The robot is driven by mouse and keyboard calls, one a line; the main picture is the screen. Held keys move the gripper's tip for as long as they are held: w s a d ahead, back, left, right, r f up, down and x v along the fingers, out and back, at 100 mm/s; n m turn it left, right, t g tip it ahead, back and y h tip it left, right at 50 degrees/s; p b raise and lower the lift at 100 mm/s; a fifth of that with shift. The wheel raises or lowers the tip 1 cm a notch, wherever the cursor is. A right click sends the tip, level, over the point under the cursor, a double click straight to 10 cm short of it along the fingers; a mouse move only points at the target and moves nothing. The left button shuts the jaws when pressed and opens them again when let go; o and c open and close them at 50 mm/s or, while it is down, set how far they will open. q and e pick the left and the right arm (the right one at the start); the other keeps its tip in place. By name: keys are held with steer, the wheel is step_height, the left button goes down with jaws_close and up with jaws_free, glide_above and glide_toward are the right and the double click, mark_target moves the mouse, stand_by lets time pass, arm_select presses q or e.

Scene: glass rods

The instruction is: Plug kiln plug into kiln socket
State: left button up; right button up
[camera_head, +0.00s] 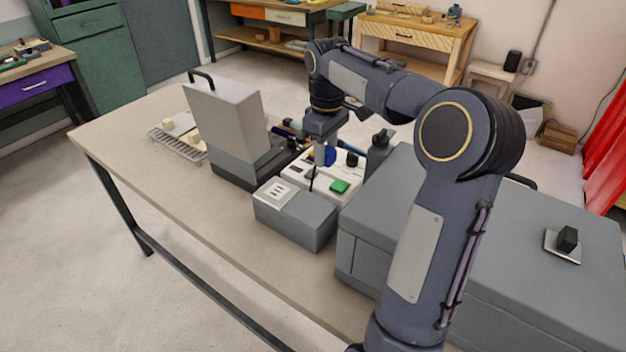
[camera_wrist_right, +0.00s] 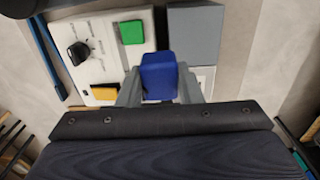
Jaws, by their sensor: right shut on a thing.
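The blue kiln plug (camera_wrist_right: 159,75) is between the fingers of my right gripper (camera_wrist_right: 160,92), which is shut on it. In the head view the blue plug (camera_head: 329,156) shows beside the right gripper (camera_head: 322,160), above the white control panel. The kiln socket appears to be the pale slotted plate (camera_head: 278,193) on top of a low grey box (camera_head: 300,222). In the wrist view part of a pale plate (camera_wrist_right: 206,76) shows right of the plug, partly hidden by a finger. The plug is apart from the slotted plate. My left gripper is not in view.
The white panel (camera_head: 296,173) carries a green block (camera_head: 339,186) and a black knob (camera_head: 352,160). A handled grey housing (camera_head: 228,115) stands left. A large grey case (camera_head: 530,220) fills the right. The table's front left (camera_head: 180,195) is clear.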

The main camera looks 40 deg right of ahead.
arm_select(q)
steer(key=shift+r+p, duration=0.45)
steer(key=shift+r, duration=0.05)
arm_select(e)
steer(key=w+d+r, duration=0.2)
steer(key=d+r, duration=0.1)
steer(key=d, duration=0.4)
steer(key=shift+d+r, duration=0.15)
steer(key=shift+d, duration=0.25)
